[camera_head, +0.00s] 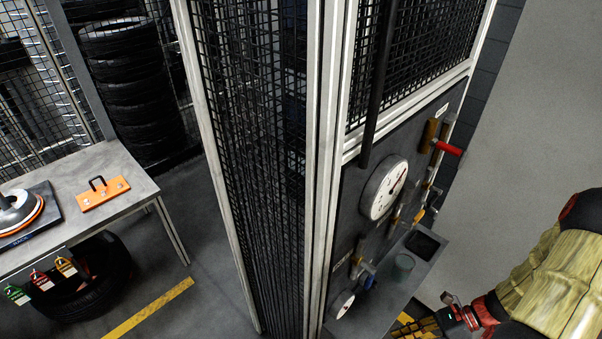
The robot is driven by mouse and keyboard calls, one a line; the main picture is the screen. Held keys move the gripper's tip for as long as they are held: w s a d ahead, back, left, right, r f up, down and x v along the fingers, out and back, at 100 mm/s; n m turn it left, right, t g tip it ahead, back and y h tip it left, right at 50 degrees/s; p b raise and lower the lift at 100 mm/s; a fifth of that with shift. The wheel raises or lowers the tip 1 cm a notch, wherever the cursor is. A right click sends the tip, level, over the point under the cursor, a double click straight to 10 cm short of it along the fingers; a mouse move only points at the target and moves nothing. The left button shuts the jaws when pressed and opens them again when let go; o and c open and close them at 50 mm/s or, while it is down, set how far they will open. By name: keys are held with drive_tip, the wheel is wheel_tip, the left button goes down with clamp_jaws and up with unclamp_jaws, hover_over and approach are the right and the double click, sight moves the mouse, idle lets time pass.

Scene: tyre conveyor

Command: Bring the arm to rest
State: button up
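My arm (558,275), in a yellowish cover with red and black joints, reaches in from the right edge of the head view. My gripper (428,326) is low in the picture, at the bottom edge, right of the gauge panel (352,225). It is dark and partly cut off by the frame, so I cannot tell whether its fingers are open or shut. I see nothing clearly held in it. A small grey shelf (383,300) with a dark tray and a round cup-like item is left of and above the gripper.
A mesh fence (255,150) with pale posts stands in the middle. The panel carries a large gauge (385,188) and a red-handled valve (447,148).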

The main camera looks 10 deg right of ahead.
wheel_tip(320, 180, up, 14)
drive_tip(key=w+a+n+h+b, duration=0.2)
drive_tip(key=n+h+b, duration=0.2)
drive_tip(key=n+h, duration=1.05)
drive_tip(key=a+r+n+t+y+b, duration=0.3)
drive_tip(key=a+r+n+t+b, duration=0.1)
drive_tip(key=a+r+n, duration=0.6)
drive_tip(key=shift+s+a+r+t, duration=0.35)
drive_tip(key=shift+a+r+t, duration=0.25)
drive_tip(key=shift+a+r, duration=0.2)
drive_tip(key=shift+n, duration=0.25)
idle(1.5)
